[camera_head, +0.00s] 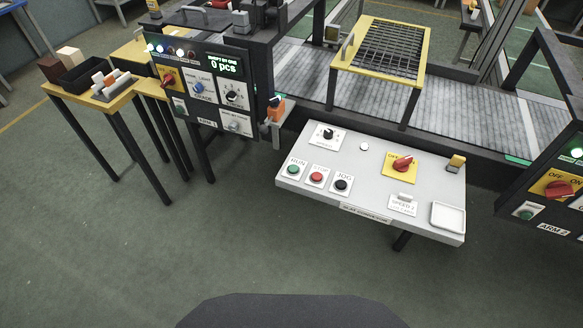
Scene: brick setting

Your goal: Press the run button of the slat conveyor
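The slat conveyor (455,112) runs across the back as a grey slatted belt. In front of it stands a light grey control panel (375,205), tilted toward me. The green run button (292,170) sits on a white plate labelled RUN at the panel's left. Beside it are a red stop button (317,177) and a black jog button (341,185). A black knob (328,133) is above them. Neither of my grippers is in view.
A black ARM 1 panel (200,90) stands left of the grey panel, an ARM 2 panel (555,190) at the right edge. A yellow-topped table (120,98) with small blocks stands at the left. A yellow-framed grate (380,50) stands over the belt. The floor in front is clear.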

